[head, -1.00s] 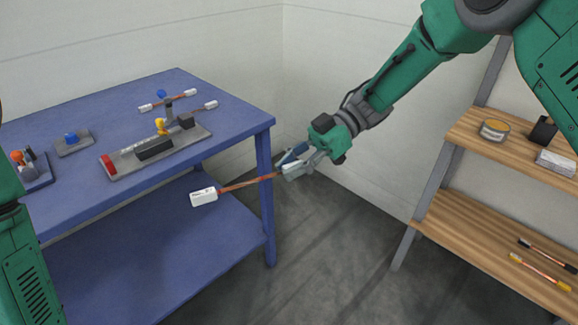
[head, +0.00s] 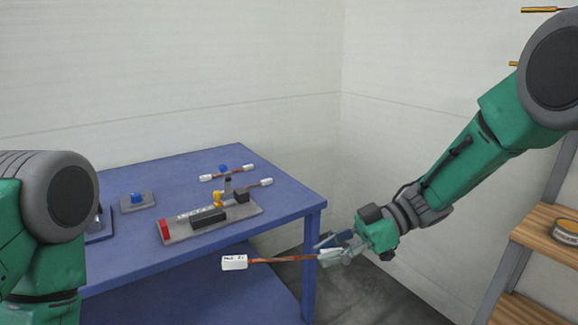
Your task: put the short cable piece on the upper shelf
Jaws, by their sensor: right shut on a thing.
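My right gripper (head: 333,256) is shut on one end of a cable piece (head: 280,260). The piece is copper-brown, with a white labelled block on its free end pointing left. It is held roughly level, in front of the blue table's right front corner; its gripped end is partly hidden by the fingers. The wooden upper shelf (head: 540,238) of the rack shows at the right edge, cut off by the frame, to the right of my right gripper. My left arm shows at the left, but its gripper is out of view.
The blue table (head: 130,186) carries a grey fixture board (head: 250,208) and another white-ended cable piece (head: 226,174). A lower shelf (head: 525,312) shows below. Open floor lies between table and rack.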

